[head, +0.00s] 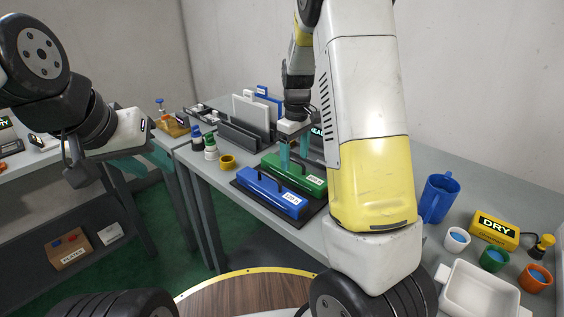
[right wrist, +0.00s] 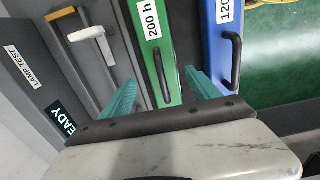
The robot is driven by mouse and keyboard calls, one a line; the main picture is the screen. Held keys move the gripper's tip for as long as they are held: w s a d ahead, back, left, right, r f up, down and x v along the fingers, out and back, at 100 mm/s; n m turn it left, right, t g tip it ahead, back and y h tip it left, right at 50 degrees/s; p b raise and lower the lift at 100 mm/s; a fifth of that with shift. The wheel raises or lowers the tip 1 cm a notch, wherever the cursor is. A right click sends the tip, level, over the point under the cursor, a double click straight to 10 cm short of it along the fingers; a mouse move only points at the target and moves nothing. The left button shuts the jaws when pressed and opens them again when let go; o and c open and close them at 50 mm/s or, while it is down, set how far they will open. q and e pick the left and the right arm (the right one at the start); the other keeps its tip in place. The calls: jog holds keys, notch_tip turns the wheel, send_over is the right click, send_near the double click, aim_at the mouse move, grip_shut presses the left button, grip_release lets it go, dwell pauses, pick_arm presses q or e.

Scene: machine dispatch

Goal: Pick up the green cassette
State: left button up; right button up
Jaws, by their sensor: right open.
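The green cassette (head: 314,184) lies on a dark mat (head: 312,214) on the bench, behind the blue cassette (head: 272,203). It has a black handle on top and a white label that reads "200 h" in the right wrist view (right wrist: 153,22). My right gripper (head: 293,152) points down over the green cassette, its teal fingers apart. In the right wrist view, the black handle (right wrist: 161,75) shows between the two fingers (right wrist: 160,90), not gripped. My left gripper (head: 142,163) hangs at the left, away from the cassettes; its finger gap is unclear.
A grey rack (head: 242,138) with upright panels stands behind the cassettes. Bottles and a yellow ring (head: 227,162) are left of them. A blue jug (head: 439,198), several small cups, a white tray (head: 478,291) and a yellow "DRY" box (head: 494,231) stand at the right.

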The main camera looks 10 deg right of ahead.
aim_at(293, 169)
jog(key=f, duration=0.5)
jog(key=shift+a+f, duration=0.2)
jog(key=shift+f, duration=0.05)
jog(key=shift+c, duration=0.2)
jog(key=shift+r, duration=0.1)
grip_shut()
